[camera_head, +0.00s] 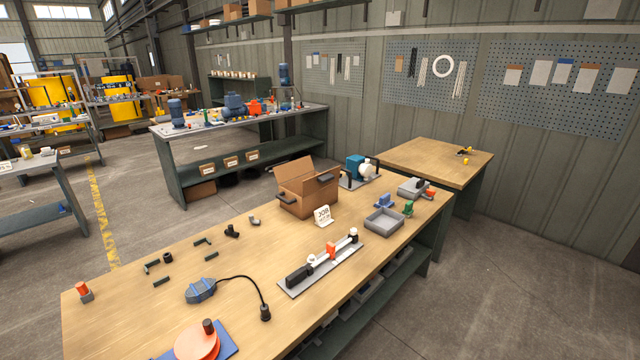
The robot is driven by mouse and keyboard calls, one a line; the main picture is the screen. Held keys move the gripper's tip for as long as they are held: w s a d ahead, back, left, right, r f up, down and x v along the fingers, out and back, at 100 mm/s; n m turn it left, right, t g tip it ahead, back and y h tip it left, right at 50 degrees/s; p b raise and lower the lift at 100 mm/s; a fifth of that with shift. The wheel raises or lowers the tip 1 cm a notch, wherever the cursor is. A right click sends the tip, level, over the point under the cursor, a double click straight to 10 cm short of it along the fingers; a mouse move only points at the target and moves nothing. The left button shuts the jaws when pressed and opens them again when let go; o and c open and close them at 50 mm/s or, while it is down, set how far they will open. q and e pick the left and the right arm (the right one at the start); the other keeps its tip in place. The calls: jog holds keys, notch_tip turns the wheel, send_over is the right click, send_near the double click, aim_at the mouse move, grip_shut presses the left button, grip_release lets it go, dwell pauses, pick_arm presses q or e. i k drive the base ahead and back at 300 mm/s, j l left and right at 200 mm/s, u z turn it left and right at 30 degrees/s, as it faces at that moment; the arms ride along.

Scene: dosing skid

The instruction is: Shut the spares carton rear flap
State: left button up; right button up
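The brown spares carton (296,208) stands near the far end of the wooden workbench. Its rear flap (294,169) is up, standing roughly upright and tilted slightly back, so the carton's top is open. Two dark handle-like pieces (288,200) show at its front left and right sides. The contents are not clear at this size. Neither of my grippers is in view.
A white JOB sign (322,215) stands close in front of the carton. A blue and white pump (358,170) is behind it at the right. A grey tray (383,222) and a plate-mounted assembly (322,262) lie nearby.

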aim_at(311, 185)
jog(key=i+l+u, duration=0.2)
jog(key=l+u, duration=0.3)
jog(key=l, duration=0.25)
jog(key=i+l+u, duration=0.1)
jog(key=l+u, duration=0.35)
jog(key=l, duration=0.35)
jog(key=k+l+u, duration=0.1)
jog(key=l+u, duration=0.4)
jog(key=l, duration=0.3)
jog(key=k+l+u, duration=0.2)
jog(key=l+u, duration=0.25)
jog(key=l, duration=0.35)
